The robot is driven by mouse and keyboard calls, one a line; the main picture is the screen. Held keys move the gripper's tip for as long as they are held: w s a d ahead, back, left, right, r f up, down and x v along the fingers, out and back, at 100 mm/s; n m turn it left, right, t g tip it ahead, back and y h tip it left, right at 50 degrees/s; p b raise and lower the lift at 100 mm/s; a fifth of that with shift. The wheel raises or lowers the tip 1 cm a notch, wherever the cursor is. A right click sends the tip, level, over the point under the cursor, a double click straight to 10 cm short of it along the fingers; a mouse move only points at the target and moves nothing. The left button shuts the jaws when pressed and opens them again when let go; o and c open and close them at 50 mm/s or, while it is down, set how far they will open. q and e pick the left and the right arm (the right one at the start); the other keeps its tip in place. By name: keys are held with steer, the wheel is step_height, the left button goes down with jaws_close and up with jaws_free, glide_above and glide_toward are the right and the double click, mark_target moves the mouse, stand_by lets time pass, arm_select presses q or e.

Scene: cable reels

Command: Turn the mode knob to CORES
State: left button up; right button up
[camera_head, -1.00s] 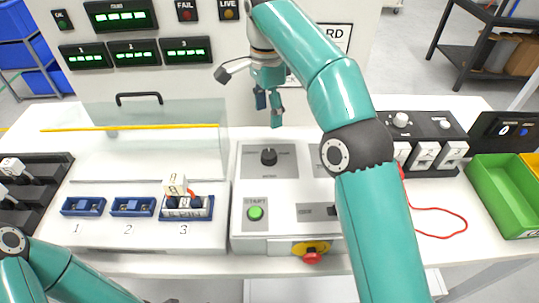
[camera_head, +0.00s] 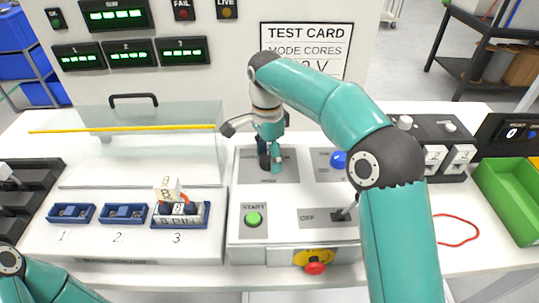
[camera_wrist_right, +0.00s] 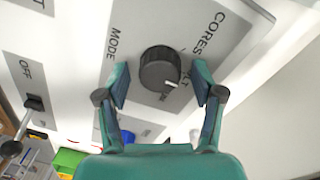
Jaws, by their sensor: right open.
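The black round mode knob (camera_wrist_right: 158,68) sits on a grey panel patch marked MODE and CORES in the right wrist view. Its white mark is on the lower-right part of its rim, away from the CORES label (camera_wrist_right: 208,36). My right gripper (camera_wrist_right: 160,80) is open, one finger on each side of the knob, with a gap visible on both sides. In the head view my right gripper (camera_head: 270,152) is over the knob and largely hides it. Of my left arm only a link shows at the lower left; its gripper is out of view.
A test card (camera_head: 305,45) reads MODE CORES. On the same panel are a blue knob (camera_head: 338,159), a lever (camera_head: 344,213) by OFF, a green START button (camera_head: 254,218) and a red stop button (camera_head: 315,268). A clear cover (camera_head: 150,150) stands to the left.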

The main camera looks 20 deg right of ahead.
steer(key=shift+c, duration=0.3)
steer(key=c, duration=1)
steer(key=shift+d, duration=0.15)
steer(key=shift+c, duration=0.4)
steer(key=shift+r+n+p, duration=0.1)
steer(key=shift+n+p, duration=0.75)
steer(key=shift+n, duration=0.05)
steer(key=n+p, duration=0.2)
steer(key=n, duration=0.1)
steer(key=shift+a, duration=0.25)
steer(key=n+p, duration=0.1)
steer(key=n, duration=0.2)
steer(key=shift+n, duration=0.4)
steer(key=shift+n+p, duration=0.7)
steer(key=shift+n, duration=0.9)
steer(key=shift+f, duration=0.2)
